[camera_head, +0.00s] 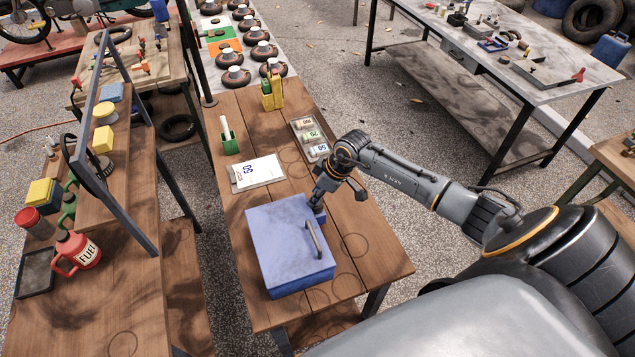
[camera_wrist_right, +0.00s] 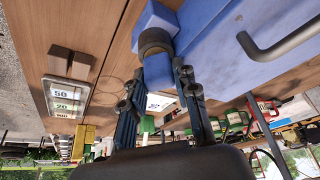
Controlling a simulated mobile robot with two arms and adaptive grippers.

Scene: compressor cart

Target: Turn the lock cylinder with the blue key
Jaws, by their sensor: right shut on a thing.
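A blue box (camera_head: 285,255) with a grey bar handle (camera_head: 314,238) stands on the wooden table. My right gripper (camera_head: 321,201) is at the box's back right corner, with the fingers pointing down. In the right wrist view its two fingers (camera_wrist_right: 161,82) are closed on a blue block-like piece, the blue key (camera_wrist_right: 157,70). The key meets a dark round lock cylinder (camera_wrist_right: 154,40), which sits against a blue block beside the box (camera_wrist_right: 215,55). How deep the key sits in the cylinder I cannot tell. My left gripper is not in view.
A green holder (camera_head: 229,143) and a yellow holder (camera_head: 272,95) stand farther back. The table front right of the box is clear.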

